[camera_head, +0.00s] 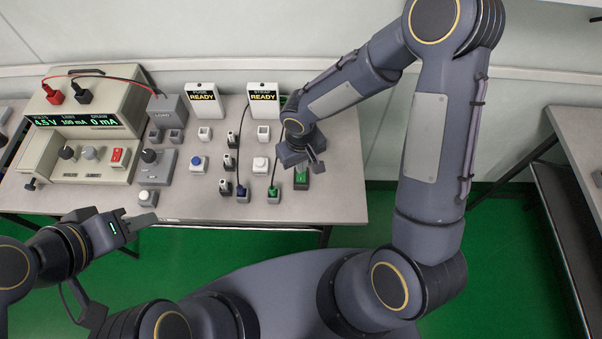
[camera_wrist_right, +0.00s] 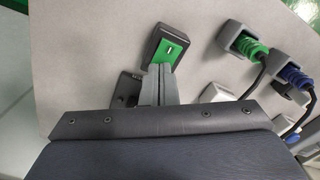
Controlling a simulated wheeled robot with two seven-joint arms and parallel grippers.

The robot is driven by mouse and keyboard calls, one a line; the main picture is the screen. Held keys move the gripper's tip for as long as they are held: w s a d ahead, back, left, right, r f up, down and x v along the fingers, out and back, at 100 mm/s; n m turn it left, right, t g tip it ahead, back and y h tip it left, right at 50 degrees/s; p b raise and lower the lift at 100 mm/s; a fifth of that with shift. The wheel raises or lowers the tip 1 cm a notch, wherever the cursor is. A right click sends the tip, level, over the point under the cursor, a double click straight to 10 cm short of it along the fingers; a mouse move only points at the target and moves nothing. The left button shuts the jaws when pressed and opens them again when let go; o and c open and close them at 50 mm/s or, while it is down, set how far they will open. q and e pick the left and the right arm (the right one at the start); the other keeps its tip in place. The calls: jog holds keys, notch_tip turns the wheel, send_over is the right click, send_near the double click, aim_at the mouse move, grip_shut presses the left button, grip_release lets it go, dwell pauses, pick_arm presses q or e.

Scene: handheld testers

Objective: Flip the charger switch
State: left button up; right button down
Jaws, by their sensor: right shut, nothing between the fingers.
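A small black box with a green top (camera_head: 302,179) stands near the right end of the bench, partly hidden by my right gripper. It looks like the charger switch, though no label is readable. In the right wrist view the black box (camera_wrist_right: 170,50) shows a small pale slot or lever on its green face. My right gripper (camera_head: 314,164) is shut and empty, with its fingertips (camera_wrist_right: 160,70) at the near edge of the box; whether they touch cannot be told. My left gripper (camera_head: 148,219) is off the bench's front edge, at the left; its finger gap is unclear.
A green plug (camera_head: 274,192) and a blue plug (camera_head: 242,192) sit in sockets left of the box. Two READY displays (camera_head: 204,100) (camera_head: 263,98) stand behind. A power supply (camera_head: 88,110) fills the bench's left end. The bench's right strip (camera_head: 342,190) is clear.

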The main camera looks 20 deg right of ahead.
jog(key=shift+r, duration=0.1)
jog(key=shift+r+p, duration=2.25)
jog(key=shift+r, duration=1.15)
jog(key=s+d+r+m+t+y, duration=0.1)
jog(key=s+d+r+m+t, duration=0.1)
jog(key=s+d+r, duration=0.45)
jog(key=s+d+r+m+t+y, duration=0.1)
jog(key=s+d+r+m, duration=0.15)
jog(key=r, duration=0.65)
jog(key=s+r+t+y, duration=0.1)
jog(key=s+r+t, duration=0.1)
jog(key=s, duration=0.5)
jog(key=shift+s+r+t+y, duration=0.2)
jog(key=shift+r+t+y, duration=0.15)
jog(key=shift+r, duration=0.45)
